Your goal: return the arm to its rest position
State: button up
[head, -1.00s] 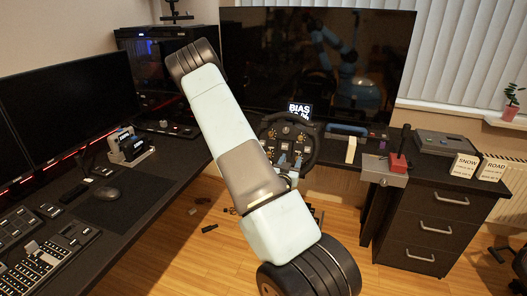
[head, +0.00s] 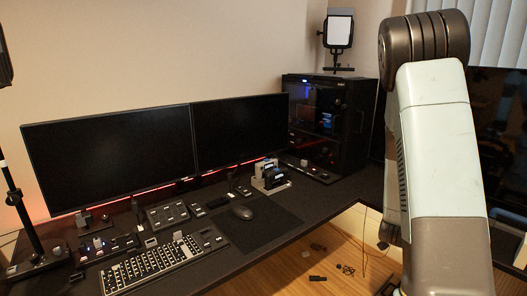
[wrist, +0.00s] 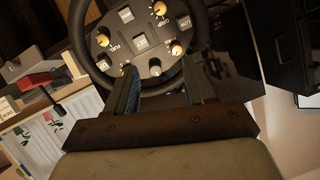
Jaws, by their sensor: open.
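My arm (head: 440,140) stands large at the right of the head view, bent at a dark ribbed joint near the top. Its lower end runs out of the frame, and my gripper does not show there. In the wrist view my gripper (wrist: 165,85) shows two dark fingers set apart with nothing held between them. Behind the fingers is the racing wheel (wrist: 140,38), with a dark rim and a hub of buttons and knobs. I cannot tell how far the fingertips are from the wheel.
Two monitors (head: 110,158), a keyboard (head: 152,265), a mouse (head: 242,212) and a PC tower (head: 325,125) stand on the dark desk (head: 325,200). A lamp (head: 340,32) is behind the tower. Small dark objects lie on the wooden floor (head: 345,245). A red item (wrist: 35,80) shows left in the wrist view.

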jog(key=s+a+r+n+y, duration=0.2)
jog(key=a+r+n+y, duration=0.15)
jog(key=a+r, duration=0.4)
jog(key=s+a+r+n+y, duration=0.2)
jog(key=a+r+y, duration=0.3)
jog(key=a+r, duration=0.3)
jog(key=s+a+r+n+g, duration=0.2)
jog(key=s+a+r+n, duration=0.1)
jog(key=s, duration=0.7)
jog(key=s+a+r+n+g, duration=0.1)
jog(key=s+a+r+n, duration=0.2)
jog(key=s+a+r, duration=0.3)
jog(key=shift+s+g+y, duration=0.4)
jog(key=shift+s+y, duration=0.05)
jog(key=shift+s, duration=2.3)
jog(key=shift+n, duration=0.25)
